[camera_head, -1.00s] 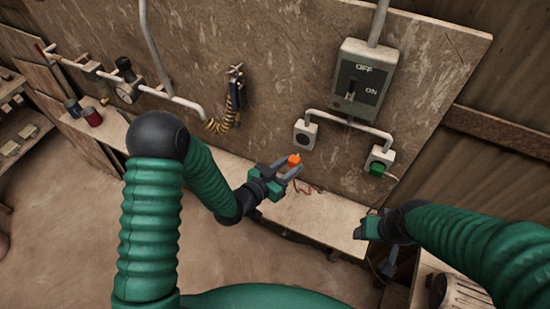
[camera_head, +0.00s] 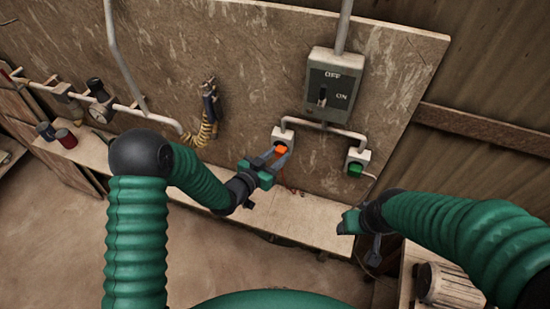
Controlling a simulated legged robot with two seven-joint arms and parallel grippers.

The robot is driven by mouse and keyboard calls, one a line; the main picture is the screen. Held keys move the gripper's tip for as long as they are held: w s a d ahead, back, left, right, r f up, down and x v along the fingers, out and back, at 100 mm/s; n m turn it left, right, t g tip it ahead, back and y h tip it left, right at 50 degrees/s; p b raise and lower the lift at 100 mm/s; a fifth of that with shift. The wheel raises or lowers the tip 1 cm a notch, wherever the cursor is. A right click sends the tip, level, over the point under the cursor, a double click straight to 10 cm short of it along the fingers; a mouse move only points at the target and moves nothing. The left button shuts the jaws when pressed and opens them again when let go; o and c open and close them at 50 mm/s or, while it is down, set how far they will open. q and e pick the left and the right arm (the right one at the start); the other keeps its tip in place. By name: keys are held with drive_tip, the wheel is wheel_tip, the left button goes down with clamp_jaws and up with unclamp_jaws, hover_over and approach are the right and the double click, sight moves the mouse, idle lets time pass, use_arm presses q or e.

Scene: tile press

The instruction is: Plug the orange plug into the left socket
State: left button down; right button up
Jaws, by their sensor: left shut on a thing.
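The orange plug (camera_head: 281,150) is between the fingers of my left gripper (camera_head: 276,157), which is shut on it. The plug is in front of the left socket (camera_head: 283,136), a pale box on the wall board, and overlaps its lower part. I cannot tell whether the plug is in the socket or just before it. A thin red cord hangs below the plug. My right gripper (camera_head: 352,222) is at the right, away from the sockets, above the bench edge; its fingers are not clear.
The right socket (camera_head: 357,157) holds a green plug (camera_head: 355,169). A grey OFF/ON switch box (camera_head: 333,84) is above, joined by conduit. A coiled yellow hose (camera_head: 208,124) hangs left. The bench (camera_head: 300,222) is mostly bare below the sockets.

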use_arm(q)
drive_tip(key=shift+a, duration=0.45)
drive_tip(key=shift+a+r+n+t+y+b, duration=0.1)
drive_tip(key=shift+n+t+y+b, duration=0.45)
drive_tip(key=shift+n+t+y, duration=0.2)
use_arm(e)
drive_tip(key=shift+a+f, duration=0.15)
drive_tip(key=shift+f, duration=0.4)
drive_tip(key=shift+a, duration=0.1)
use_arm(q)
drive_tip(key=shift+a, duration=0.1)
use_arm(e)
drive_tip(key=shift+a+f, duration=0.1)
drive_tip(key=shift+a, duration=0.2)
drive_tip(key=shift+d, duration=0.1)
use_arm(q)
drive_tip(key=shift+s+d+y+b, duration=0.15)
drive_tip(key=shift+d+y+b, duration=0.15)
drive_tip(key=shift+d, duration=0.25)
use_arm(e)
drive_tip(key=shift+d+f, duration=0.15)
drive_tip(key=shift+f, duration=0.05)
